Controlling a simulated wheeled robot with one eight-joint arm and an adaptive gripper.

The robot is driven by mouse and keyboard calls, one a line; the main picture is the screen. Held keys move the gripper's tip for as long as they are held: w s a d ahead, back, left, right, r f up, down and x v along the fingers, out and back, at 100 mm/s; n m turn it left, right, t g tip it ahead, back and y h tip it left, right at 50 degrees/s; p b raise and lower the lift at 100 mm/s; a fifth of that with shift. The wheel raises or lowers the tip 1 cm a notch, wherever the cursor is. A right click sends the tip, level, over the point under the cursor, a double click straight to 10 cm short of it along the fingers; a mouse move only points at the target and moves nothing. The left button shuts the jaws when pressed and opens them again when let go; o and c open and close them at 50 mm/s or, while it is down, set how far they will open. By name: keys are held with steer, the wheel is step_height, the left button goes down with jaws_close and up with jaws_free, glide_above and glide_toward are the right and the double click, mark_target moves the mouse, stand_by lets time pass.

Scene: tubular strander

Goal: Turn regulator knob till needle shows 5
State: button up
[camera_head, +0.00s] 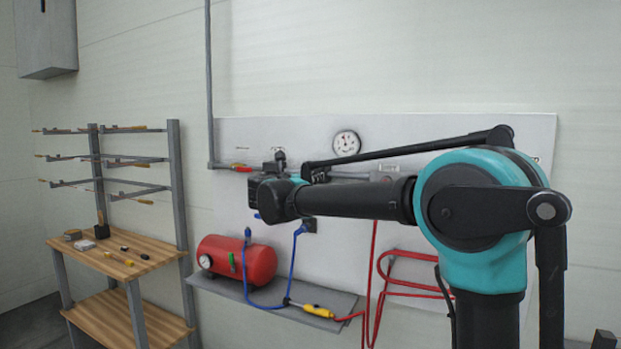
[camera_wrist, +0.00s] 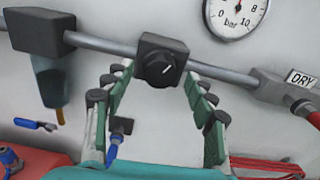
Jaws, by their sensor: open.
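The regulator knob (camera_wrist: 158,69) is round and black, on the front of a dark block on a grey pipe. Its white mark points to the upper right. My gripper (camera_wrist: 154,76) is open in the wrist view, one teal-green finger on each side of the knob. I cannot tell whether the fingertips touch it. The pressure gauge (camera_wrist: 236,12) is cut off at the top of the wrist view; 0, 8, 10 and "bar" show. In the head view the whole gauge (camera_head: 346,143) shows, too small to read. My arm hides the knob there.
A filter block with a bowl (camera_wrist: 53,75) hangs on the pipe at left, and a DRY label (camera_wrist: 300,78) is at right. Below are a red tank (camera_head: 237,262) and a yellow-handled tool (camera_head: 318,310) on a grey shelf. A wooden workbench (camera_head: 135,262) stands at left.

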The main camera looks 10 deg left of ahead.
steer(key=shift+x, duration=0.9)
steer(key=c, duration=1.2)
steer(key=shift+o, duration=0.2)
steer(key=shift+m, duration=0.5)
steer(key=o, duration=1.2)
steer(key=shift+c, duration=0.2)
steer(key=shift+s, duration=0.1)
